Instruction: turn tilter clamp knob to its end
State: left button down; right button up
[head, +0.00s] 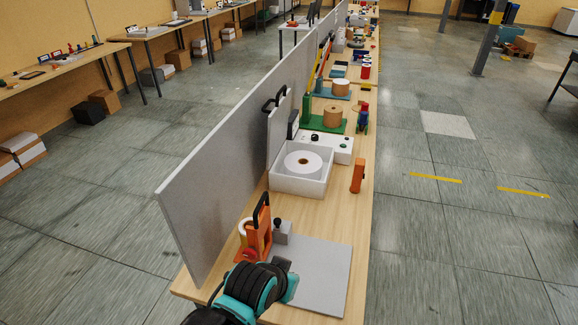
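An orange upright bracket with a black handle (259,232) stands near the close end of the workbench. A small grey block with a black knob (278,223) is just right of it. A red round part (246,254) sits low at the bracket's left. I cannot tell for sure which of these is the tilter clamp knob. My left gripper (257,284), teal and black, reaches in from the bottom left, in front of the bracket and over the near edge of a flat grey plate (318,272). My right gripper is out of view.
A tall grey partition (225,165) runs along the bench's left side. Beyond the plate stand a white open box with a white roll (301,182), an orange handheld tool (357,175) and a green stand (320,125).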

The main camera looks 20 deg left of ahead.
aim_at(250, 253)
jog(key=k+j+u, duration=0.1)
jog(key=u, duration=0.3)
jog(key=j+u, duration=0.45)
jog(key=k+l, duration=0.05)
jog(key=l, duration=0.05)
